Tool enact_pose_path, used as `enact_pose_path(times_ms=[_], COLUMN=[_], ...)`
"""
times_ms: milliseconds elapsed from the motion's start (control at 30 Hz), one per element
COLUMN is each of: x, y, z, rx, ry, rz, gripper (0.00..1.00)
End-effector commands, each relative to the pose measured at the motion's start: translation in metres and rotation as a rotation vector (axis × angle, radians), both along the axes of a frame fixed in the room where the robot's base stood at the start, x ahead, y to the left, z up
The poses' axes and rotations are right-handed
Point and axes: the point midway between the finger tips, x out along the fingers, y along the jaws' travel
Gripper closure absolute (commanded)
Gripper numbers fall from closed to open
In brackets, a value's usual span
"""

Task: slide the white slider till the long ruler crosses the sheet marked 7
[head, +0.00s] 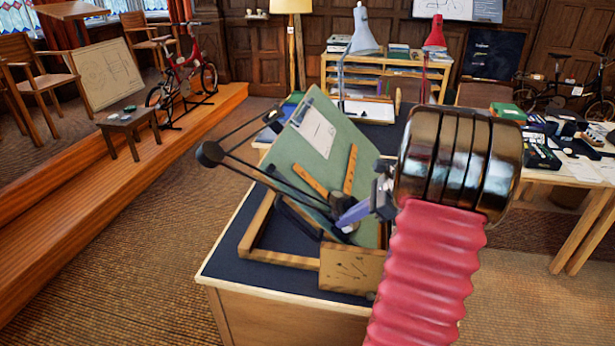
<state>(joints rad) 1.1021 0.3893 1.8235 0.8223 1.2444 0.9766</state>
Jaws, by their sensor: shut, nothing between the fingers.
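A green drafting board (325,145) stands tilted on the dark-topped desk. A white sheet (314,131) lies on its upper part; I cannot read any mark on it. Two orange-brown rulers sit lower on the board: one slanting to the left (311,181), one more upright (350,170). I cannot tell for sure which is the longer. My gripper (345,218) is shut and empty, in front of the board's lower right, near where the rulers meet. I cannot tell if it touches anything. I cannot make out the white slider; my arm hides the board's right side.
A dark linkage with a round weight (210,154) juts out left of the board. A wooden box (351,268) sits at the desk's front edge. A cluttered table (590,172) stands at right, shelves (388,72) behind. The floor at left is clear up to a wooden step.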

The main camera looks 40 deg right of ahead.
Motion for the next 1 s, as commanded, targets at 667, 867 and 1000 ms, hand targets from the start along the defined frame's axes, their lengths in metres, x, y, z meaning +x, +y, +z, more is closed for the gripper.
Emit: enact_pose_path(times_ms=[667, 867, 1000], x=[-0.0022, -0.0031, -0.0033], y=[0.0029, 0.0021, 0.0019], z=[-0.0102, -0.0114, -0.0118], rx=[0.012, 0.012, 0.012], ry=[0.007, 0.007, 0.007], rz=[0.006, 0.006, 0.006], gripper=[1.00, 1.00, 1.00])
